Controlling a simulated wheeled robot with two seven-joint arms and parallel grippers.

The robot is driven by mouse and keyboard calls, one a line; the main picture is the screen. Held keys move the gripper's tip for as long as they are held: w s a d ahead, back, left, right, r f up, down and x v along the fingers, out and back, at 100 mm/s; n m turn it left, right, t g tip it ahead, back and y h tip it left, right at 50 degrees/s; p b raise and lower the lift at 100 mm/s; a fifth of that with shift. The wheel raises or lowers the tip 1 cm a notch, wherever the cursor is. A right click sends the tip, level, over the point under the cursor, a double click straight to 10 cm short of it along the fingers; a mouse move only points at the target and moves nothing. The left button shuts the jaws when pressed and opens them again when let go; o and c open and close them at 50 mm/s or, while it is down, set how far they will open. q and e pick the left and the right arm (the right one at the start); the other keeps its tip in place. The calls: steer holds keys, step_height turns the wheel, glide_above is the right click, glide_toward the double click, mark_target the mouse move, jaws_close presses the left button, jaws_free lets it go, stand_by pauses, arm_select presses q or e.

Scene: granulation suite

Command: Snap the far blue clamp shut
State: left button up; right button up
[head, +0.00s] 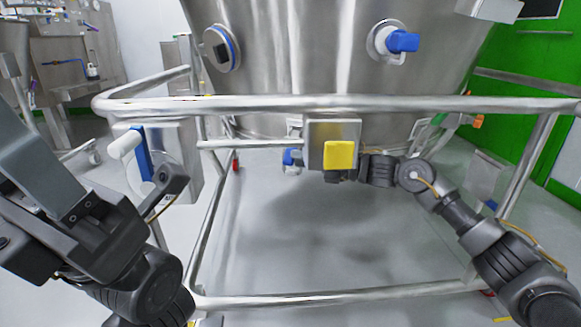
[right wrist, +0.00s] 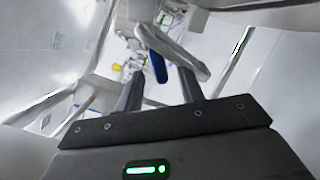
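A small blue clamp (head: 290,157) with white parts shows low behind the frame, under the big steel vessel, in the head view. In the right wrist view a blue lever (right wrist: 157,66) lies beside pale metal bars, seen between and beyond the fingertips; I cannot tell surely that it is the same part. My right gripper (right wrist: 160,88) is open, its two dark fingers apart with nothing gripped. In the head view its arm reaches in from the right, and its end is mostly hidden behind a yellow-faced box (head: 340,155). My left gripper (head: 160,190) is at the left; its opening is unclear.
A steel tube rail (head: 300,103) crosses in front of the vessel (head: 300,60). Another blue handle (head: 402,41) sits on the vessel's upper right. A box with a blue and white handle (head: 145,152) stands left. The floor inside the frame (head: 330,240) is clear.

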steer(key=shift+b+x, duration=0.65)
steer(key=shift+x, duration=1.1)
jaws_close()
